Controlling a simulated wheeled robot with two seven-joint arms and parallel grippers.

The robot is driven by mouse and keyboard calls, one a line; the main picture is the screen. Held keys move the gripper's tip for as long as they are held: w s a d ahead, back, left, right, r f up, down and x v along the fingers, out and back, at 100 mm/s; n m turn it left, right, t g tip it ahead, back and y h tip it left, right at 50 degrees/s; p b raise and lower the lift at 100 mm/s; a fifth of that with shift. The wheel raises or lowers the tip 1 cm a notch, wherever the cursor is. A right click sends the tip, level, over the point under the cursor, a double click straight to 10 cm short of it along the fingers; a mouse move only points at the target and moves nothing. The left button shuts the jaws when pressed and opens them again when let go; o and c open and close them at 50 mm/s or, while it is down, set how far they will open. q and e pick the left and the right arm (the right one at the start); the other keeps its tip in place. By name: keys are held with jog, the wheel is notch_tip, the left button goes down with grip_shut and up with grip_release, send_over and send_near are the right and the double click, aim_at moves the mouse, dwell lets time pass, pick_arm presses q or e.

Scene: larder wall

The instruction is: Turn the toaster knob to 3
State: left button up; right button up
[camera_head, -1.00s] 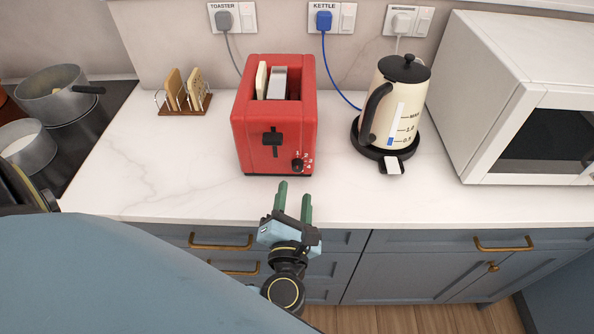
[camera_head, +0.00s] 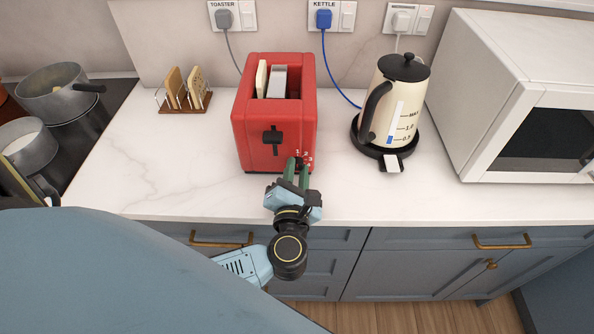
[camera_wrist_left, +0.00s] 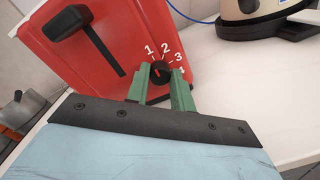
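The red toaster (camera_head: 253,135) stands on the counter with a slice of bread in one slot and a black lever (camera_head: 273,138) on its front. Its round black knob (camera_wrist_left: 159,72) is low on the front, with the numbers 1 to 4 around it. A small red mark shows on the knob, but I cannot tell which number it points to. My left gripper (camera_head: 297,168) is at the knob; its green fingers (camera_wrist_left: 160,84) lie on either side, close against it, and appear shut on it. The fingers partly hide the knob in the head view. My right gripper is not in view.
A kettle (camera_head: 390,100) on its black base stands right of the toaster, and a white microwave (camera_head: 478,100) is farther right. A toast rack (camera_head: 184,104) and pots (camera_head: 60,96) are to the left. The counter front (camera_head: 180,190) is clear.

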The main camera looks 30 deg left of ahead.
pick_arm(q)
jog(key=shift+c, duration=1.4)
jog(key=shift+r+m+p, duration=0.1)
jog(key=shift+m+p, duration=0.7)
jog(key=shift+p, duration=0.25)
jog(key=m+p, duration=0.6)
jog(key=p, duration=0.1)
jog(key=shift+d+m+g, duration=0.1)
jog(key=shift+m+g, duration=0.2)
jog(key=shift+m, duration=0.1)
jog(key=m+p, duration=0.3)
jog(key=shift+f+m+y+p, duration=0.15)
jog(key=shift+m+p, duration=0.4)
jog(key=shift+m, duration=0.4)
jog(key=shift+f+m+y+p, duration=0.15)
jog(key=shift+m+p, duration=0.4)
jog(key=shift+m, duration=0.4)
